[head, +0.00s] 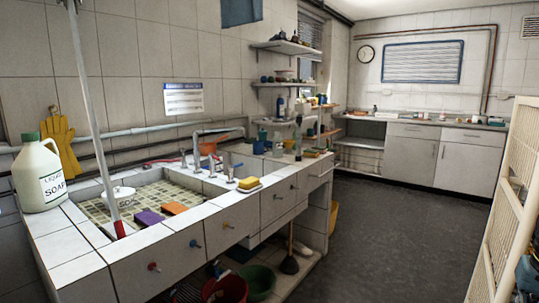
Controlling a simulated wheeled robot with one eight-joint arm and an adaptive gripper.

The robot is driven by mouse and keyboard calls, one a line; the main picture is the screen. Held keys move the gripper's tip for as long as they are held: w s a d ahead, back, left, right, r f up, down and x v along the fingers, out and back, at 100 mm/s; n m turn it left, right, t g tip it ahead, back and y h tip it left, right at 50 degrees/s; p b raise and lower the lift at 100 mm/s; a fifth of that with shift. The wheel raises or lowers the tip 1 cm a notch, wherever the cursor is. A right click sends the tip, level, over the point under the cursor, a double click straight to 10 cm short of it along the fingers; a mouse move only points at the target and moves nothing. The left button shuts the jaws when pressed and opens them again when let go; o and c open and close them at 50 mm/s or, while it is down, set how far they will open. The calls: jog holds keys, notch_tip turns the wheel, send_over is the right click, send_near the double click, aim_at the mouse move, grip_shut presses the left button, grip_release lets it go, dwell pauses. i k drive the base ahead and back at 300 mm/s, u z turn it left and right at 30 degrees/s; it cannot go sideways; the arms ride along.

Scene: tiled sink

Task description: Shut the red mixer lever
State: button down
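A tiled sink counter (75,245) runs along the left wall. A grey tap with a curved spout (217,131) stands at the back of the counter. A small red piece (183,159) shows beside the taps at the rear edge of the basin; it may be the red mixer lever, but it is too small to tell its shape or position. My gripper is not in view.
A white soap jug (40,178), a purple sponge (148,218), an orange sponge (174,208) and a yellow sponge (249,183) are on the counter or basin. A red-ended pole (92,110) leans in the basin. Buckets (258,281) stand below. The dark floor (400,240) is clear.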

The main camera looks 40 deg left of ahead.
aim_at(211, 156)
jog(key=z, duration=0.8)
jog(key=k, duration=1.1)
jog(key=u, duration=2.05)
jog(key=i, duration=1.25)
jog(key=z, duration=0.05)
